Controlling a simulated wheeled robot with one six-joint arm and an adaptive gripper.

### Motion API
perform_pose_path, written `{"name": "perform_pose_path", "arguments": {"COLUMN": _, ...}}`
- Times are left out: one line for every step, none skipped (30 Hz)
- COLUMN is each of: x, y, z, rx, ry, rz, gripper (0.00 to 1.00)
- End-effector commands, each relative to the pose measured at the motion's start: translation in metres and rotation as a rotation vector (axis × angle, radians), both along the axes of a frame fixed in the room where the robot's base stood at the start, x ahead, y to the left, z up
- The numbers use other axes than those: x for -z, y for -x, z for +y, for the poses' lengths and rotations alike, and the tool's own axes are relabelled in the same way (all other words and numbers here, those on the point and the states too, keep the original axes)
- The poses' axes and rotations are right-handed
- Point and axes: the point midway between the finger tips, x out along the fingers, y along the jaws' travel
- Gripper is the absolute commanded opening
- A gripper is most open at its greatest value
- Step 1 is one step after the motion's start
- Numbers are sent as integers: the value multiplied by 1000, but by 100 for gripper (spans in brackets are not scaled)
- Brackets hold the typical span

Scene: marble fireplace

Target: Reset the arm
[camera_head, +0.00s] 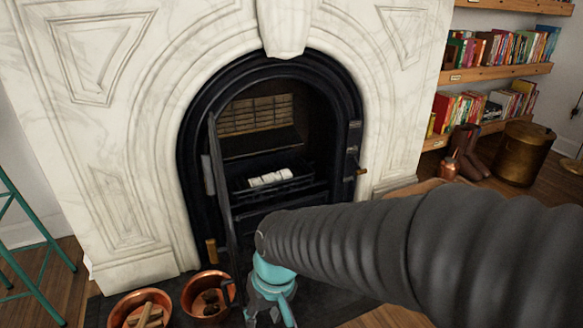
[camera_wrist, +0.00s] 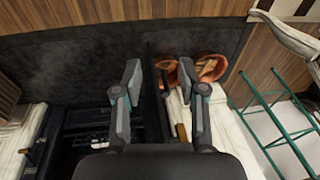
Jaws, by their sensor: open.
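My gripper (camera_head: 272,302) hangs low in front of the fireplace in the head view, near the dark hearth. In the wrist view my gripper (camera_wrist: 160,74) has its two fingers spread apart with nothing between them that it grips. My dark ribbed arm covers the lower right of the head view. The black fireplace insert (camera_head: 357,130) has an arched opening. Its door (camera_head: 222,180) stands swung outward at the left, seen almost edge-on, close to the left of my gripper. Whether the door touches my gripper cannot be told.
Two copper pots stand on the hearth: one with wood sticks (camera_head: 140,308), one with dark pieces (camera_head: 207,297). White blocks (camera_head: 268,179) lie in the grate. A teal stool (camera_head: 32,275) is at left. A brass bucket (camera_head: 521,154) and bookshelves (camera_head: 500,76) are at right.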

Motion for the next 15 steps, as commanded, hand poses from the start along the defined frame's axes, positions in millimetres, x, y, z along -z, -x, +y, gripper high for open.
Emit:
{"name": "perform_pose_path", "arguments": {"x": -14, "y": 2, "z": -20, "rx": 20, "ry": 13, "rz": -13, "gripper": 41}}
{"name": "perform_pose_path", "arguments": {"x": -20, "y": 4, "z": -31, "rx": 28, "ry": 23, "rz": -21, "gripper": 41}}
{"name": "perform_pose_path", "arguments": {"x": -28, "y": 6, "z": -44, "rx": 40, "ry": 35, "rz": -30, "gripper": 41}}
{"name": "perform_pose_path", "arguments": {"x": -33, "y": 8, "z": -54, "rx": 51, "ry": 42, "rz": -40, "gripper": 41}}
{"name": "perform_pose_path", "arguments": {"x": -39, "y": 10, "z": -64, "rx": 63, "ry": 51, "rz": -48, "gripper": 41}}
{"name": "perform_pose_path", "arguments": {"x": -46, "y": 12, "z": -77, "rx": 78, "ry": 59, "rz": -63, "gripper": 41}}
{"name": "perform_pose_path", "arguments": {"x": -51, "y": 13, "z": -86, "rx": 91, "ry": 65, "rz": -75, "gripper": 41}}
{"name": "perform_pose_path", "arguments": {"x": -56, "y": 15, "z": -95, "rx": 105, "ry": 72, "rz": -86, "gripper": 41}}
{"name": "perform_pose_path", "arguments": {"x": -64, "y": 17, "z": -106, "rx": 125, "ry": 76, "rz": -105, "gripper": 41}}
{"name": "perform_pose_path", "arguments": {"x": -69, "y": 18, "z": -114, "rx": 141, "ry": 80, "rz": -123, "gripper": 41}}
{"name": "perform_pose_path", "arguments": {"x": -75, "y": 19, "z": -122, "rx": 158, "ry": 81, "rz": -142, "gripper": 41}}
{"name": "perform_pose_path", "arguments": {"x": -82, "y": 21, "z": -132, "rx": 183, "ry": 82, "rz": -166, "gripper": 41}}
{"name": "perform_pose_path", "arguments": {"x": -88, "y": 22, "z": -139, "rx": 201, "ry": 81, "rz": -186, "gripper": 41}}
{"name": "perform_pose_path", "arguments": {"x": -94, "y": 23, "z": -146, "rx": 222, "ry": 80, "rz": -204, "gripper": 41}}
{"name": "perform_pose_path", "arguments": {"x": -102, "y": 25, "z": -155, "rx": 251, "ry": 78, "rz": -230, "gripper": 41}}
